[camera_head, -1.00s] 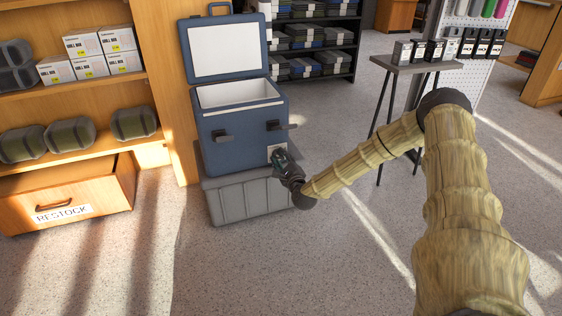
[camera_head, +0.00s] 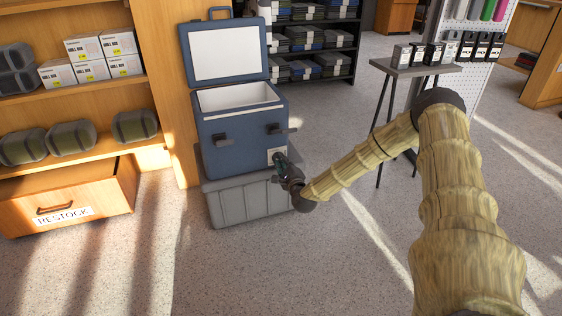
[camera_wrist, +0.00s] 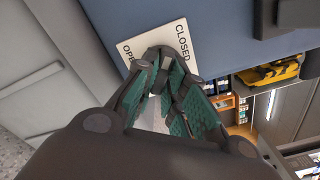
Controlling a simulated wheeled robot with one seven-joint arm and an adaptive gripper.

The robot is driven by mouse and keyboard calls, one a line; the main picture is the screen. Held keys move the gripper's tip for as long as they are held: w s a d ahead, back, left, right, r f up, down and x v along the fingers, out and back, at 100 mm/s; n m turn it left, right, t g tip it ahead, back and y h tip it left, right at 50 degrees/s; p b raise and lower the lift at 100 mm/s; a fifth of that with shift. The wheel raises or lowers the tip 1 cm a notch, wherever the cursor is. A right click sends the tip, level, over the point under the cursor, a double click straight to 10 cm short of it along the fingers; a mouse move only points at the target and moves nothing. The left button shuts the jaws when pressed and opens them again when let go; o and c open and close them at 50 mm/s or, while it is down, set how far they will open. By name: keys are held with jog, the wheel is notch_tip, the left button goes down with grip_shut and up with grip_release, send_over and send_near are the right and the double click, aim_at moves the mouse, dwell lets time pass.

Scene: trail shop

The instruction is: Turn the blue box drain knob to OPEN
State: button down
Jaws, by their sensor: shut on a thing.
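The blue box (camera_head: 240,145) is a cooler with its lid raised, standing on a grey base. A pale label plate (camera_head: 274,155) sits low at the right of its front. In the wrist view the plate (camera_wrist: 178,36) reads CLOSED on one side, and OPEN is partly covered. My gripper (camera_head: 281,164) is at this plate. In the wrist view its green-padded fingers (camera_wrist: 160,78) are closed in around the drain knob (camera_wrist: 157,51). The knob is mostly hidden between the fingers, so I cannot tell its exact pointing.
The grey ribbed base (camera_head: 240,205) is just under the box and close to my gripper. A shelf unit with a RESTOCK drawer (camera_head: 70,205) stands left, and a small display stand (camera_head: 415,68) stands right. The floor in front is clear.

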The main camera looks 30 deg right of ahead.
jog(key=shift+a+r+n+p, duration=0.1)
jog(key=shift+r+n+p, duration=0.1)
jog(key=shift+n+p, duration=3.15)
jog(key=shift+r+n+p, duration=0.2)
jog(key=shift+n+p, duration=1.75)
jog(key=shift+n, duration=2.8)
jog(key=c, duration=1.5)
grip_release()
jog(key=shift+w, duration=0.1)
jog(key=shift+f, duration=0.1)
